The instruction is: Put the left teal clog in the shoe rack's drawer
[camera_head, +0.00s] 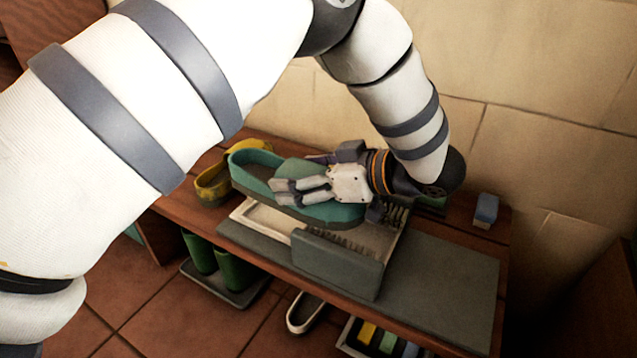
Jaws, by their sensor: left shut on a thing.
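My left gripper (300,190) reaches in from the upper right end of my left arm and is shut on a teal clog (252,170). The clog is held over the open drawer (338,262), its heel end pointing left. The drawer has a grey front and pale inner walls, and bristles show inside it. The gripper hides the middle of the clog and part of the drawer's inside. I cannot tell whether the clog touches the drawer. My right gripper is not in view.
A yellow clog (212,186) sits behind the teal clog at the left. A grey mat (440,290) lies bare at right. Green boots (236,272) on a tray and a pale shoe (304,314) are below.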

